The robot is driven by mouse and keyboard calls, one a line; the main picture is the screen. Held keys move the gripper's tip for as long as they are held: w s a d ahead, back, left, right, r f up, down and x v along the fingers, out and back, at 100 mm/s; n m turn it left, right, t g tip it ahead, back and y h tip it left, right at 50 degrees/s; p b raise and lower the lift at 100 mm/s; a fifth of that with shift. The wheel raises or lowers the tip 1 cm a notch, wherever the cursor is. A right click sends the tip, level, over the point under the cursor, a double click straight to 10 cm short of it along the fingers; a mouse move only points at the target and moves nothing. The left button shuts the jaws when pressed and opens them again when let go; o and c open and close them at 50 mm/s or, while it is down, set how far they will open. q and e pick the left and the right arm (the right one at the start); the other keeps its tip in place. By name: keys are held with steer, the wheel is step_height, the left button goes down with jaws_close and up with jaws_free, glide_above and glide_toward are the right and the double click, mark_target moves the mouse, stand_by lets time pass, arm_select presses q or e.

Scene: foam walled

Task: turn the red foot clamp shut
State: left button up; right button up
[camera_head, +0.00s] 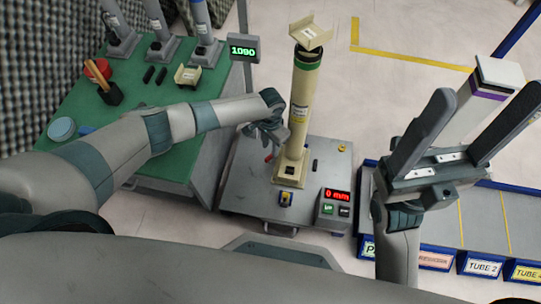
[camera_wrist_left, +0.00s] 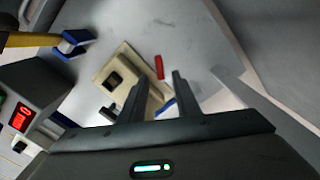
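The red foot clamp (camera_head: 268,158) is a small red lever on the grey cart top, left of the foot of the upright cream tube (camera_head: 299,108). In the left wrist view the red lever (camera_wrist_left: 159,67) lies beside a beige foot block (camera_wrist_left: 104,72) with a dark square. My left gripper (camera_head: 268,132) is above the lever; in the wrist view its two fingers (camera_wrist_left: 160,77) are apart, tips just below the lever, with nothing clearly between them. Contact cannot be told. My right gripper (camera_head: 490,92) is raised at the right, fingers wide apart.
The grey cart (camera_head: 240,188) carries a red "0 mm" display box (camera_head: 334,204) and a blue-yellow fitting (camera_head: 286,198). A green bench (camera_head: 130,120) with tools stands left. A purple-banded tube (camera_head: 470,112) shows behind my right fingers, over blue-edged labelled bays (camera_head: 482,266).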

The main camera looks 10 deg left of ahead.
mark_target(270, 156)
arm_select(q)
steer(key=shift+f+b, duration=1)
steer(key=shift+f, duration=1.7)
jaws_close()
